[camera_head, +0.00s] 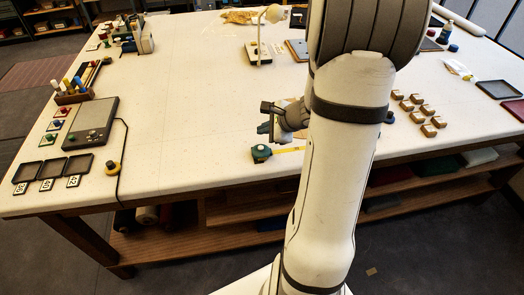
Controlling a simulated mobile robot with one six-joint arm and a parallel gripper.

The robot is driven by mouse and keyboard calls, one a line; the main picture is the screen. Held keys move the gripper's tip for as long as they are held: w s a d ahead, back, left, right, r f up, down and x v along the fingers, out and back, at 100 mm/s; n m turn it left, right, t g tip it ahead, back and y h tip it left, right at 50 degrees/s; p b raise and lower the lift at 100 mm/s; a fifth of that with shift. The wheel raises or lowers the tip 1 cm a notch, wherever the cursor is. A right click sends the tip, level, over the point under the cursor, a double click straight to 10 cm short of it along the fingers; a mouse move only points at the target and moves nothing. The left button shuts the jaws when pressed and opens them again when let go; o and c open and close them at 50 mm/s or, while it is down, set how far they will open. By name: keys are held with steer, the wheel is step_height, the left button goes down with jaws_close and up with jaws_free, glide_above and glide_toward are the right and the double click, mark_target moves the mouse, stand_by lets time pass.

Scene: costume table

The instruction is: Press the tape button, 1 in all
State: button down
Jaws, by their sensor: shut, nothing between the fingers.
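A small teal tape measure (261,153) sits near the front edge of the white table, just left of my arm. A short yellow strip (290,150) lies to its right, partly hidden by my arm. I cannot make out a button on the tape measure at this size. My gripper (267,119) is shut and empty, above and slightly beyond the tape measure in the picture, apart from it. My arm hides part of the table behind it.
Several small wooden blocks (418,108) lie right of my arm. A lamp (265,35) stands at the back. The left-middle tabletop is clear.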

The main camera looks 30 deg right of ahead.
steer(key=b, duration=0.3)
glide_above(264, 151)
step_height(264, 151, down, 4)
steer(key=shift+f, duration=0.2)
stand_by(1.7)
steer(key=shift+f+b, duration=0.4)
steer(key=shift+b, duration=0.4)
steer(key=shift+f+b, duration=0.4)
steer(key=shift+b, duration=0.1)
steer(key=shift+r, duration=0.1)
stand_by(0.5)
steer(key=shift+r+p, duration=0.55)
steer(key=shift+r, duration=0.25)
